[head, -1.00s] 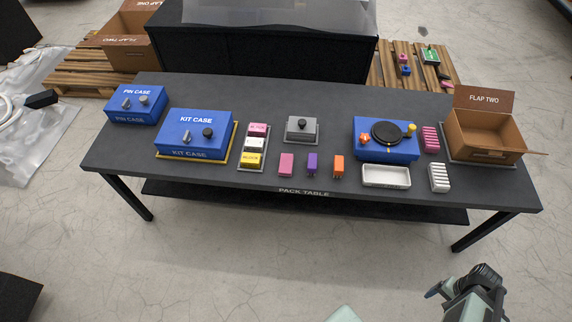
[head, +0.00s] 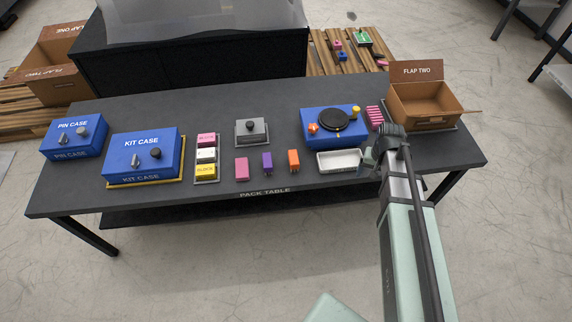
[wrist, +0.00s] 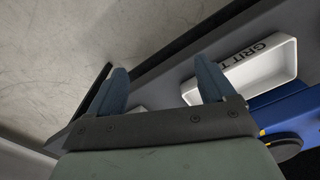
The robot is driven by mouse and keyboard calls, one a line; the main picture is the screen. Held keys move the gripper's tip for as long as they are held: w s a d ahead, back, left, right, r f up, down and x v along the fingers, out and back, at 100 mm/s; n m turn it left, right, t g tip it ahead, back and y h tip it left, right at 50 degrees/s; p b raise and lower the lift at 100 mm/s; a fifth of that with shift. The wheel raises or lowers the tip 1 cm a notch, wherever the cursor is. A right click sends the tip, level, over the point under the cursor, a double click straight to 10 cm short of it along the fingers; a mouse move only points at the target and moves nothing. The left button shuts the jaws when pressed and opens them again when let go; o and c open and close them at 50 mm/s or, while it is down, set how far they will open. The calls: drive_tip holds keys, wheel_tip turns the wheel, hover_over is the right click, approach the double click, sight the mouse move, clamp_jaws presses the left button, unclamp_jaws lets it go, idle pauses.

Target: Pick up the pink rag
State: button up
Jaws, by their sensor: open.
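A pink ribbed piece (head: 374,117), which looks like a folded rag, lies on the pack table (head: 300,199) between the blue turntable box and the open carton. A plain pink block (head: 242,169) stands farther left, beside a purple block. My gripper (head: 371,160) is over the table's front right part, nearer the front edge than the ribbed piece and apart from it. In the wrist view its two fingers (wrist: 161,68) are spread, with nothing pink between them. A small white piece (wrist: 138,109) shows partly behind them.
The white grit tray (head: 320,165) lies just left of my gripper. The blue turntable box (head: 318,134) stands behind the tray. The open carton (head: 425,112) is at the right end. Blue kit case (head: 140,170) and pin case (head: 75,141) stand at the left.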

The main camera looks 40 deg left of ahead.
drive_tip(key=s+a+r+n, duration=0.1)
drive_tip(key=s+a, duration=0.1)
drive_tip(key=a, duration=0.5)
drive_tip(key=s+a+r+n, duration=0.1)
drive_tip(key=a+r, duration=0.1)
drive_tip(key=a, duration=0.5)
wheel_tip(320, 180, up, 6)
drive_tip(key=n, duration=0.3)
hover_over(242, 167)
wheel_tip(242, 167, down, 13)
drive_tip(key=shift+f, duration=0.15)
drive_tip(key=c, duration=1.1)
wheel_tip(242, 167, up, 10)
drive_tip(key=shift+r, duration=0.1)
